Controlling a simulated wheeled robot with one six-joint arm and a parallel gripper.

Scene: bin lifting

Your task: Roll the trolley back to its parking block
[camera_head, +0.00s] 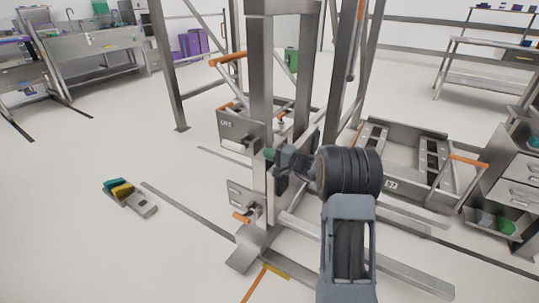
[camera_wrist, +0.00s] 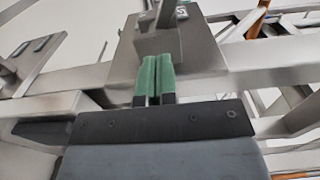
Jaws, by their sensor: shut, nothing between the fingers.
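A low grey metal carriage, which looks like the trolley (camera_head: 392,186), stands on the floor right of the lift frame. It has slotted side plates and an orange bar handle (camera_head: 468,160) at its right. My gripper (camera_head: 269,154) is in front of the frame's near post, left of the trolley and apart from its handle. Its green fingertips also show in the wrist view (camera_wrist: 155,77); they are together and empty. They point at a grey metal box (camera_wrist: 190,50) with an upright lever; contact cannot be told. I cannot pick out the parking block for certain.
The steel lift frame (camera_head: 262,75) stands close, with long floor rails (camera_head: 380,262) at its foot. A labelled grey box (camera_head: 238,128) is behind it. A small block with coloured pieces (camera_head: 130,197) lies on open floor at left. A drawer cabinet (camera_head: 517,178) stands at right.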

